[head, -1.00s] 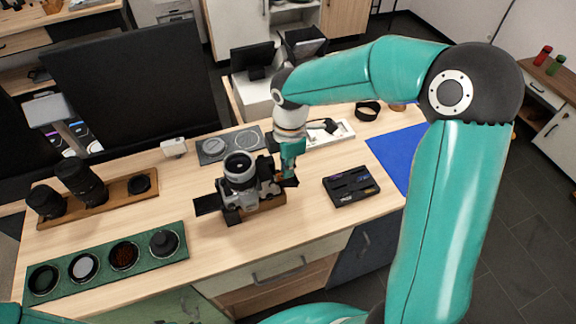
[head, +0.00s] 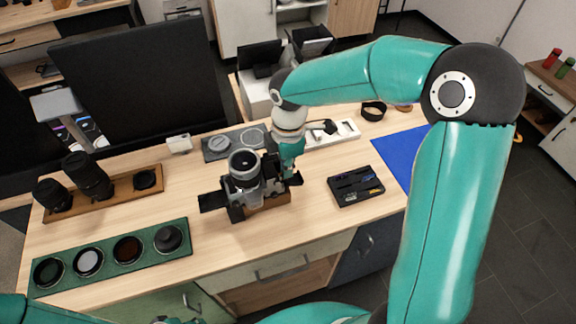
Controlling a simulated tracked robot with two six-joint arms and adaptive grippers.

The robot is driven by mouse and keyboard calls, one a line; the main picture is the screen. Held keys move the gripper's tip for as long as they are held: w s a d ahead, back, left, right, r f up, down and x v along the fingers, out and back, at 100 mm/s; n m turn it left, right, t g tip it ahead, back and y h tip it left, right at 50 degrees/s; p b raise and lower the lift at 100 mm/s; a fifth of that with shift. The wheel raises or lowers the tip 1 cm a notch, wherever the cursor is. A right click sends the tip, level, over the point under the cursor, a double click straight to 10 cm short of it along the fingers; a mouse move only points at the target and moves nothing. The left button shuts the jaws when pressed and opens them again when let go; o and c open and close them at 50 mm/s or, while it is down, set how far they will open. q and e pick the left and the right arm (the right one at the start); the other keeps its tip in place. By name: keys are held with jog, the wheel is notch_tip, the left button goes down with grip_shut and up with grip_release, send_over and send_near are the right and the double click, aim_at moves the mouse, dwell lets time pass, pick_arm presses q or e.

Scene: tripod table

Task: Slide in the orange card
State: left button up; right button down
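The camera (head: 245,185) stands on a small wooden block (head: 270,201) at the middle of the table, lens pointing up. A dark flap or plate (head: 213,202) sticks out on its left. My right gripper (head: 293,178) is close against the camera's right side, pointing down. Its fingers are small and partly hidden, so I cannot tell whether they are shut or hold anything. The black card case (head: 355,186) lies open to the right, with small coloured pieces in its slots. I cannot make out an orange card. Only scraps of my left arm show at the bottom edge.
A green tray of round filters (head: 110,286) lies at the front left. A wooden rack (head: 122,193) with dark lenses is behind it. A grey mat (head: 218,155) and a white tray (head: 345,132) are behind the camera. A blue sheet (head: 400,150) lies at right.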

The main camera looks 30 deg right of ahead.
jog(key=shift+w+a, duration=0.1)
jog(key=shift+a, duration=0.45)
jog(key=c, duration=1.6)
grip_release()
jog(key=shift+c, duration=0.2)
jog(key=shift+d+f, duration=0.1)
jog(key=shift+d, duration=0.1)
jog(key=shift+d, duration=0.15)
jog(key=shift+s+d, duration=0.2)
jog(key=shift+d, duration=0.5)
jog(key=shift+s+d, duration=0.2)
jog(key=shift+d, duration=0.5)
jog(key=o, duration=0.6)
jog(key=shift+c, duration=0.2)
